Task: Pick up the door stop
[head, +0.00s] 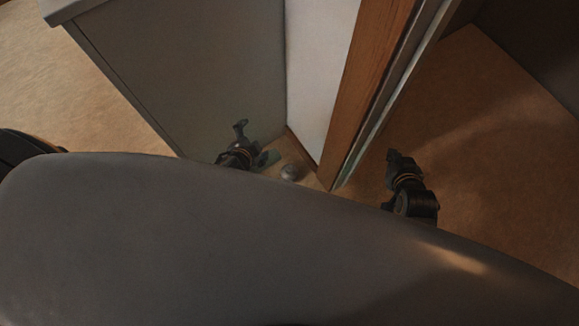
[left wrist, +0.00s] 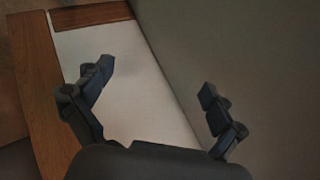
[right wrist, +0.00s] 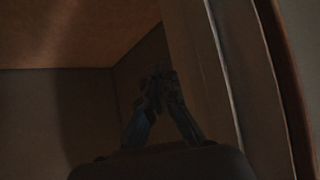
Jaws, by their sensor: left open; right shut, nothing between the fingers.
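The door stop (head: 289,172) is a small, pale, rounded piece low in the corner by the wooden door frame in the head view. My left gripper (head: 256,142) is just to its left, open and empty, in front of the grey cabinet side. In the left wrist view the left gripper (left wrist: 160,85) has its fingers wide apart before a white wall panel, and the door stop does not show there. My right gripper (head: 391,156) is right of the door frame, apart from the door stop. In the right wrist view the right gripper (right wrist: 160,78) has its fingertips together, with nothing held.
A grey cabinet (head: 190,70) stands left of the corner, beside a white wall strip (head: 318,70). The wooden door frame (head: 365,75) rises between my two grippers. Brown floor (head: 490,150) is open at the right. My own grey body covers the lower part of the head view.

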